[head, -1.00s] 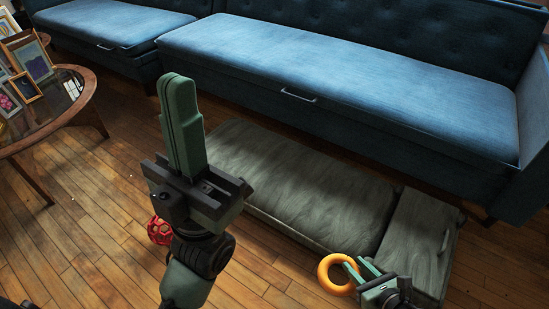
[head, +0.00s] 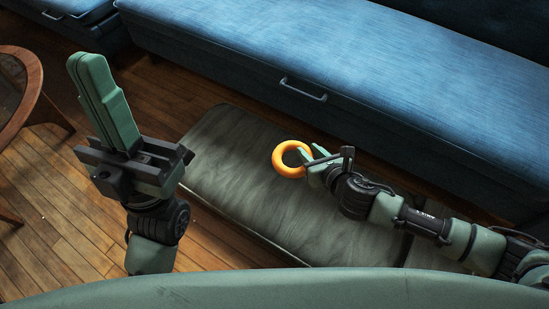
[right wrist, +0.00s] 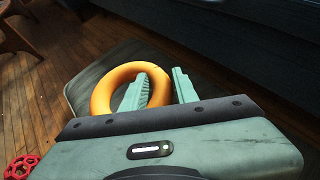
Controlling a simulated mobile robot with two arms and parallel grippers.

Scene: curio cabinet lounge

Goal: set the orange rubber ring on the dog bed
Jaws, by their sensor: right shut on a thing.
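The orange rubber ring (head: 291,159) is in my right gripper (head: 313,163), over the grey dog bed (head: 235,195) in the head view. In the right wrist view one side of the ring (right wrist: 103,98) passes between the fingers (right wrist: 165,88), and one finger shows inside its hole. I cannot tell whether the ring touches the bed's surface or hangs above it. My left gripper (head: 86,68) is empty, its fingers together and pointing up, left of the bed. My right arm hides part of the bed's right side.
A blue sofa (head: 330,70) with a metal handle runs along the back, behind the bed. A wooden table (head: 30,95) stands at the left. A red openwork ball (right wrist: 20,166) shows at the lower left of the right wrist view.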

